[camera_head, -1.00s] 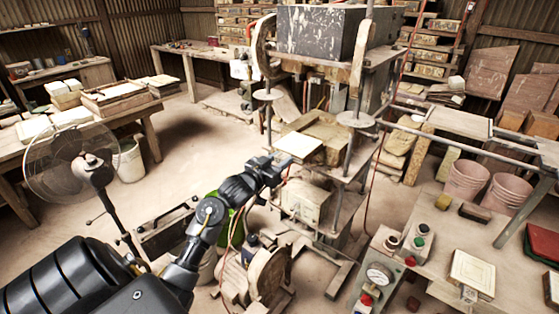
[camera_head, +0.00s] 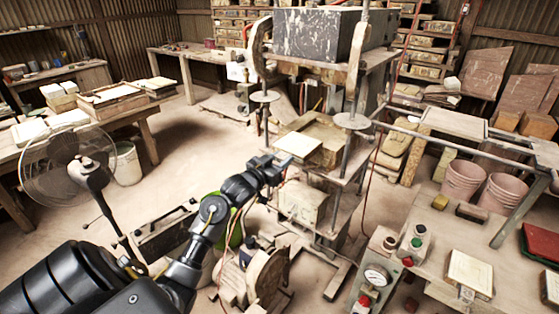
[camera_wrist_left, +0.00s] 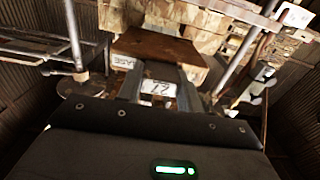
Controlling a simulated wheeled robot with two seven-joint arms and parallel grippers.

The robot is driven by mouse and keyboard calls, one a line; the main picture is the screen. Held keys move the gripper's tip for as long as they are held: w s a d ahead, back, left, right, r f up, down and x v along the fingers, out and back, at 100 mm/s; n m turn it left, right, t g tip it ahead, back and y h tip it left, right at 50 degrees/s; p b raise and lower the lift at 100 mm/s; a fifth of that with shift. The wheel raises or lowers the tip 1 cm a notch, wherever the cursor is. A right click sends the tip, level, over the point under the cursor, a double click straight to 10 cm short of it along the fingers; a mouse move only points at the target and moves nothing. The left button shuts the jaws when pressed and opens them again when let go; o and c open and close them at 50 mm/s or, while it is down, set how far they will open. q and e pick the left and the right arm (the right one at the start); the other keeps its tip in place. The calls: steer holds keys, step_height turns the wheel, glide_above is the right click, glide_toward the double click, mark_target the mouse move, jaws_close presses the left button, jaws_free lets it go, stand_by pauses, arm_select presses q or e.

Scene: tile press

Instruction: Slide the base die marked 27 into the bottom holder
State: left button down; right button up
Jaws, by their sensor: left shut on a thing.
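My left gripper (camera_head: 280,171) is shut on the base die (camera_head: 298,145), a flat plate with a pale top in the head view. The die is at the left front of the bottom holder (camera_head: 328,128), a brown tray low in the press, and overlaps its edge in the picture. I cannot tell whether they touch. In the left wrist view the die (camera_wrist_left: 155,46) is brown, with upside-down white labels reading BASE and 27. The left gripper's fingers (camera_wrist_left: 158,90) show on both sides of the 27 label. My right gripper is not in view.
The press has upright posts (camera_head: 349,150) beside the holder and a heavy grey block (camera_head: 312,32) above. A control box with a gauge (camera_head: 377,276) and pink buckets (camera_head: 463,182) are at the right. A fan (camera_head: 70,165) stands at the left.

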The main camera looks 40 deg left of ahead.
mark_target(286, 154)
arm_select(q)
steer(key=shift+w+r, duration=0.15)
steer(key=shift+w, duration=0.1)
steer(key=shift+p, duration=0.3)
stand_by(0.6)
steer(key=shift+w, duration=0.6)
steer(key=shift+w, duration=0.1)
steer(key=shift+w, duration=0.35)
steer(key=shift+w, duration=0.1)
stand_by(0.4)
steer(key=shift+w+a, duration=0.1)
steer(key=shift+w, duration=0.85)
